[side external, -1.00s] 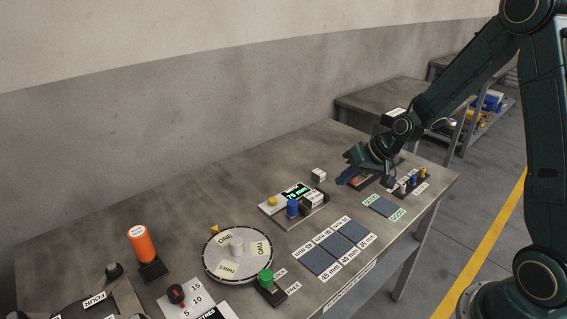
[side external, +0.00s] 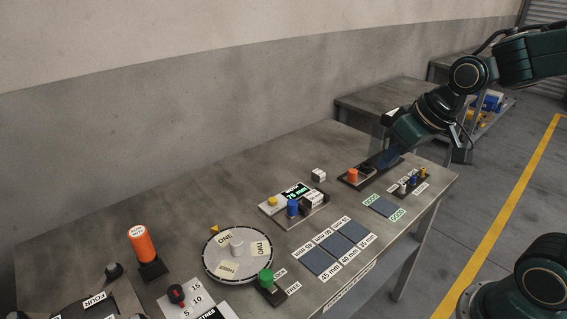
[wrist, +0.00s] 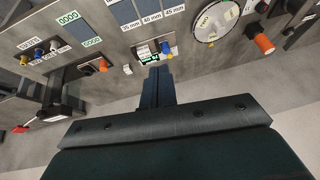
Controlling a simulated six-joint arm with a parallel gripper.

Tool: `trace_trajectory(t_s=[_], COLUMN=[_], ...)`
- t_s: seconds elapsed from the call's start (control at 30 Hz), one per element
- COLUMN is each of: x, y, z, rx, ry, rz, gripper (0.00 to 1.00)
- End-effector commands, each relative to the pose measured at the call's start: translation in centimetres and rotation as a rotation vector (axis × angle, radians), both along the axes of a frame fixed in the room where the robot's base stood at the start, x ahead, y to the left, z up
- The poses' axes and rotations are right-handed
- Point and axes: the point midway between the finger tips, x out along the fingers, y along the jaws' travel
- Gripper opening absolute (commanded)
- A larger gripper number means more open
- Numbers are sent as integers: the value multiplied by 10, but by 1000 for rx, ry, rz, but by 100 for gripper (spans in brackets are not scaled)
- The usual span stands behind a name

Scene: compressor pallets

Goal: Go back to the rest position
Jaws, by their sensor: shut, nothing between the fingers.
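My gripper (side external: 388,160) is above the far right part of the grey workbench (side external: 110,217) in the side external view. Its blue fingers point down and to the left, close to a dark block with an orange knob (side external: 353,175). I cannot tell from this angle how high above the bench they are. In the wrist view my gripper (wrist: 156,72) shows as two blue fingers pressed together with nothing between them. The bench appears beyond them at the top of that view.
A display unit (side external: 297,191) with yellow and blue knobs, a white numbered dial (side external: 212,263), an orange cylinder (side external: 141,244) and a green knob (side external: 266,278) stand on the bench. Dark labelled pads (side external: 352,231) lie near its front edge. Another table (side external: 375,98) stands behind.

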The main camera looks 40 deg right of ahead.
Motion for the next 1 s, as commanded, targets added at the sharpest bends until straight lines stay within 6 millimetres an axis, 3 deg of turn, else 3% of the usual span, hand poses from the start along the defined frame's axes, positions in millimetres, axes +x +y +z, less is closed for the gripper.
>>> trace_trajectory(t_s=[0.3, 0.6, 1.0], x=[-62, -111, -124], y=[8, 9, 9], z=[27, 37, 37], rx=[-66, -96, -100], ry=[-6, -6, -3], rz=[23, 27, 25], gripper=[0, 0, 0])
